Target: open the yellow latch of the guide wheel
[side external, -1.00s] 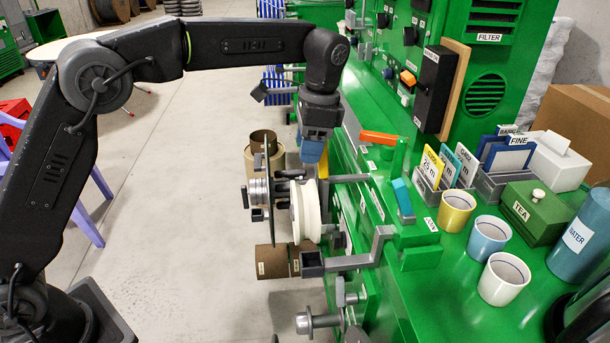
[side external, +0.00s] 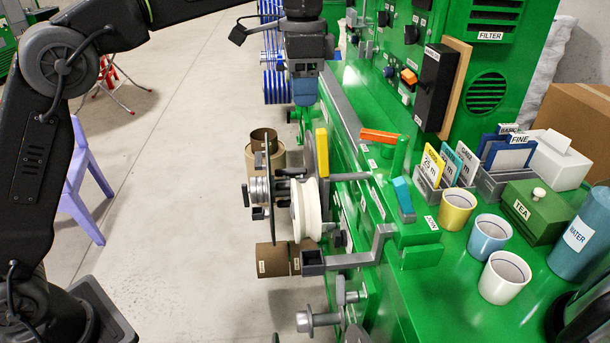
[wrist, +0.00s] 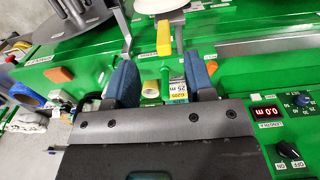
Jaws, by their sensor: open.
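The yellow latch (side external: 322,152) stands upright above the white guide wheel (side external: 306,208) at the side of the green machine. In the wrist view the yellow latch (wrist: 163,38) lies beyond my fingertips, with part of the white wheel (wrist: 160,5) at the top edge. My gripper (side external: 305,98), with blue fingers, points down behind and above the latch, apart from it. In the wrist view my gripper (wrist: 162,72) has its fingers wide apart with nothing held between them. The latch's hinge is too small to make out.
A grey bracket (side external: 370,252) juts out in front of the wheel. An orange lever (side external: 380,136) and a blue-topped lever (side external: 402,196) stand on the green bench to the right. Cups (side external: 457,212) stand farther right.

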